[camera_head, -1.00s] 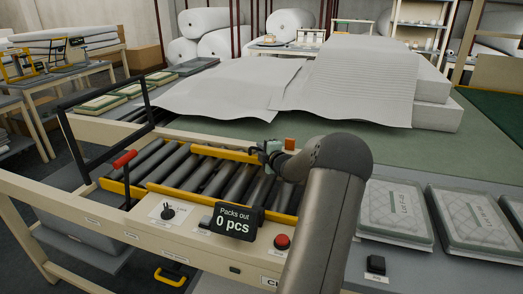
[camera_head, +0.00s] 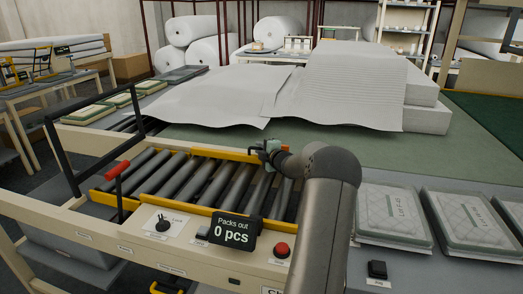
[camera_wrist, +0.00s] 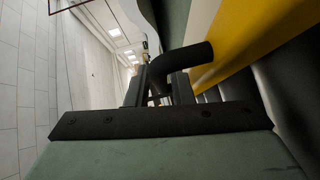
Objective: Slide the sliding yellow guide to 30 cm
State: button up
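The yellow guide (camera_head: 212,154) shows in the head view as a long bar along the far side of the grey rollers. My gripper (camera_head: 265,150) is over the far right part of this bar, partly hidden by my arm. In the wrist view a yellow bar (camera_wrist: 240,45) runs at the upper right. A black bent handle (camera_wrist: 187,58) sticks out beside it, in front of my gripper (camera_wrist: 160,88). The fingers look close to the handle, but I cannot tell whether they touch or grip it. No scale or 30 cm mark is readable.
A second yellow bar (camera_head: 180,207) edges the near side of the rollers (camera_head: 185,178). A red-topped lever (camera_head: 117,170) stands at the left. A "0 pcs" display (camera_head: 231,231) and red button (camera_head: 281,250) are in front. White wadding sheets (camera_head: 215,98) lie behind.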

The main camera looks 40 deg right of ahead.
jog(key=b+v, duration=0.2)
jog(key=v, duration=1.5)
jog(key=shift+s+b, duration=0.2)
jog(key=shift+b, duration=0.2)
